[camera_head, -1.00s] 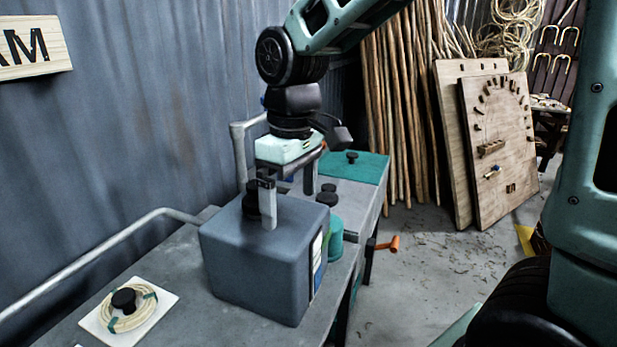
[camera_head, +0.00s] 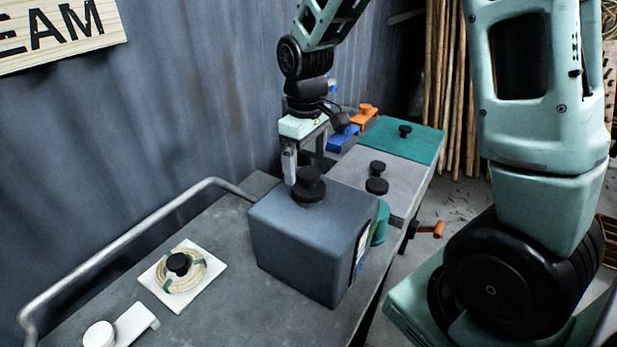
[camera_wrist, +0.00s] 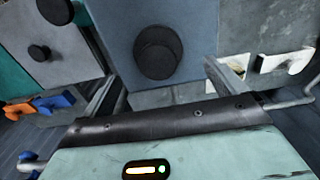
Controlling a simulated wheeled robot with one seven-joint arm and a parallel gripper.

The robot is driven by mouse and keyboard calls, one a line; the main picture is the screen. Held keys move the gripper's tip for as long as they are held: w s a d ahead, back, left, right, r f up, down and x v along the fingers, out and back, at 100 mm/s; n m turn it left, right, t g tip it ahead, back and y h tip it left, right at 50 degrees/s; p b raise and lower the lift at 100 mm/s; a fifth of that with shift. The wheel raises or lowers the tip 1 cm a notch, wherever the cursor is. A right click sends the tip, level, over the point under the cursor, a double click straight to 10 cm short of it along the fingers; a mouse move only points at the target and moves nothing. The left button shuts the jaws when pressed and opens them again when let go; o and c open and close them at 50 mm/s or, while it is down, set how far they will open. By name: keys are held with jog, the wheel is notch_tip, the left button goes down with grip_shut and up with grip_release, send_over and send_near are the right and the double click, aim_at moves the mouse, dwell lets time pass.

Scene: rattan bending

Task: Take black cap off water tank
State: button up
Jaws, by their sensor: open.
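The grey-blue water tank (camera_head: 300,245) stands on the bench, with the black cap (camera_head: 309,186) on its top. In the wrist view the cap (camera_wrist: 158,52) is a dark round knob on the tank top (camera_wrist: 200,28), beyond the fingertips and roughly centred between them. My gripper (camera_head: 306,168) is open and empty, fingers down, at the far side of the cap in the head view. The fingers also show in the wrist view (camera_wrist: 157,78), spread apart. The cap looks clear of both fingers. The cap's lower edge is hard to make out.
A coil on a white board (camera_head: 180,278) and a white piece (camera_head: 125,328) lie on the bench left. A grey box with black knobs (camera_head: 365,183), a teal panel (camera_head: 400,148) and blue and orange parts (camera_head: 362,115) stand behind. A metal rail (camera_head: 120,245) runs along the wall.

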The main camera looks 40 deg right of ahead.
aim_at(309, 172)
jog(key=shift+s+d+f+p, duration=0.15)
jog(key=shift+f+p, duration=0.5)
jog(key=shift+f, duration=0.8)
jog(key=shift+s+d+f+p, duration=0.1)
jog(key=shift+f+p, duration=0.5)
jog(key=shift+f, duration=0.8)
jog(key=c, duration=1.1)
